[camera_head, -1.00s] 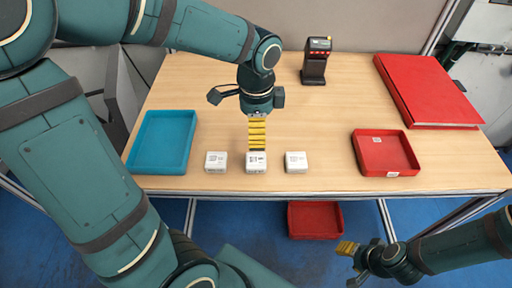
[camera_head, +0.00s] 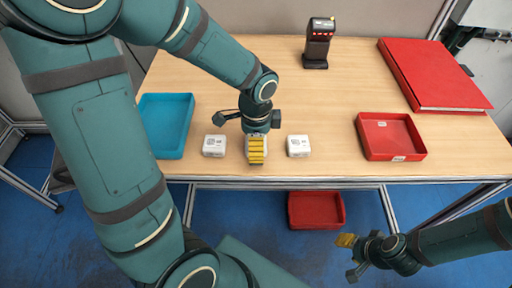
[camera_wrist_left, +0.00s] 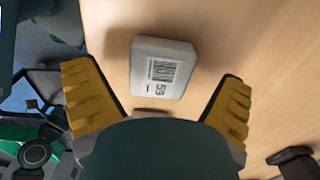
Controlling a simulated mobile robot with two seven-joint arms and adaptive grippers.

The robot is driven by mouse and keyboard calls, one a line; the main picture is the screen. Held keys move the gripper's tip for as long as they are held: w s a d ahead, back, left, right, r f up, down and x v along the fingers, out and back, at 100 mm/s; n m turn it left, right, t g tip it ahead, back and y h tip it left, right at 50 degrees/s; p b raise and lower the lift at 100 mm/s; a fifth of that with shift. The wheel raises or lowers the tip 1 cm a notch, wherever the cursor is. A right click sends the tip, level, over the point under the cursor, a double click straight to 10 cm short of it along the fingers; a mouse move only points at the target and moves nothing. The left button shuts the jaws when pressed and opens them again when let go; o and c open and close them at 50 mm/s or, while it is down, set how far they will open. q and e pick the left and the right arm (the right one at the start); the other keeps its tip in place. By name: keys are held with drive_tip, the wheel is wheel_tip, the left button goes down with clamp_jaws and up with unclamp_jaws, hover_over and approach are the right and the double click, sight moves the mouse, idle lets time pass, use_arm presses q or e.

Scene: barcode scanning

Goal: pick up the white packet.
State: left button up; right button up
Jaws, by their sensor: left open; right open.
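Three small white packets stand in a row near the table's front edge. The left packet (camera_head: 214,146) and right packet (camera_head: 298,146) show clearly in the head view. The middle one is mostly hidden there by my left gripper (camera_head: 256,150), which points down over it. In the left wrist view a white packet (camera_wrist_left: 163,65) with a printed barcode label lies between and ahead of the spread yellow fingers, with gaps on both sides. My left gripper is open and empty. My right gripper (camera_head: 349,257) is open and empty, off the table at the lower right.
A blue tray (camera_head: 188,125) sits at the left of the table and a red tray (camera_head: 416,153) at the right. A black scanner (camera_head: 317,45) stands at the back. A large red folder (camera_head: 435,75) lies back right. A red bin (camera_head: 316,222) is below the table.

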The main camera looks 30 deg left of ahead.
use_arm(q)
drive_tip(key=shift+f, duration=0.6)
drive_tip(key=c, duration=1.4)
drive_tip(key=shift+r, duration=0.15)
